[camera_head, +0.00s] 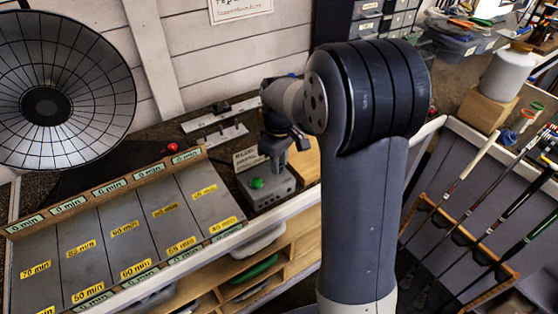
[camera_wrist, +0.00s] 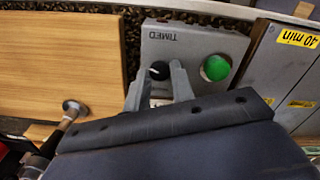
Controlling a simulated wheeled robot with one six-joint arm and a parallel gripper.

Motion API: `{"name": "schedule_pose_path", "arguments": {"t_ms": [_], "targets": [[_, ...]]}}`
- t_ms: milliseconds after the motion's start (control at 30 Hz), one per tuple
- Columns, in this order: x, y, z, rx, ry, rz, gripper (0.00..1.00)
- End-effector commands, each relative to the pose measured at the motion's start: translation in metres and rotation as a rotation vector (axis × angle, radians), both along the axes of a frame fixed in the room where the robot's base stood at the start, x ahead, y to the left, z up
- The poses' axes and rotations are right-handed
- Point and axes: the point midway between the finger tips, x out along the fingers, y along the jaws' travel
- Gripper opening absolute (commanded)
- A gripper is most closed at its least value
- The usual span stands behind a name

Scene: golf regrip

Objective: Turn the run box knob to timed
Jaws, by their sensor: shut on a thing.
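The run box (camera_head: 272,197) is a grey box with a green button (camera_head: 257,183) on top, at the middle of the head view. The dark knob (camera_wrist: 160,68) sits below the label, partly hidden between the fingers. My gripper (camera_wrist: 159,78) is shut on the knob, one finger on each side. I cannot clearly tell which way the knob points. In the head view the knob is hidden by my gripper (camera_head: 278,164).
A sloped grey rack (camera_head: 85,262) with yellow minute labels stands left of the run box. A wooden block (camera_wrist: 60,60) lies close on its other side. A large round reflector (camera_head: 100,70) is at upper left. Golf clubs (camera_head: 470,161) stand at right.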

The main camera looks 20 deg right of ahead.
Motion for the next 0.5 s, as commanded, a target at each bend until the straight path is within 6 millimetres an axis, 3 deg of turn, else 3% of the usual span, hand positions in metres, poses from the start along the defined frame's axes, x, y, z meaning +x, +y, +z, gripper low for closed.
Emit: {"name": "schedule_pose_path", "arguments": {"t_ms": [500], "targets": [[0.0001,-0.0002,0.0005,-0.001,-0.001,-0.489,0.00]]}}
